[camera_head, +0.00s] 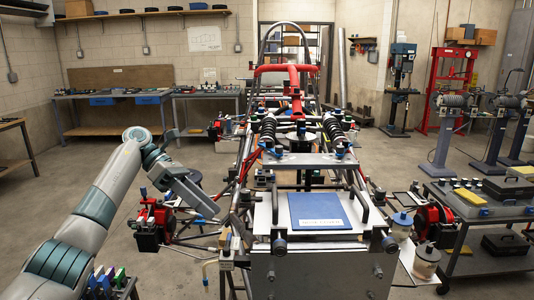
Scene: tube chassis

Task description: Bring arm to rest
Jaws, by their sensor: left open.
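My left arm comes in from the lower left. The gripper looks apart from the chassis, but the depth gap is hard to judge. My right arm and gripper are not in view.
A blue binder (318,210) lies on the chassis front plate. A cart (480,205) with tools stands at the right. A workbench (115,98) is at the back left.

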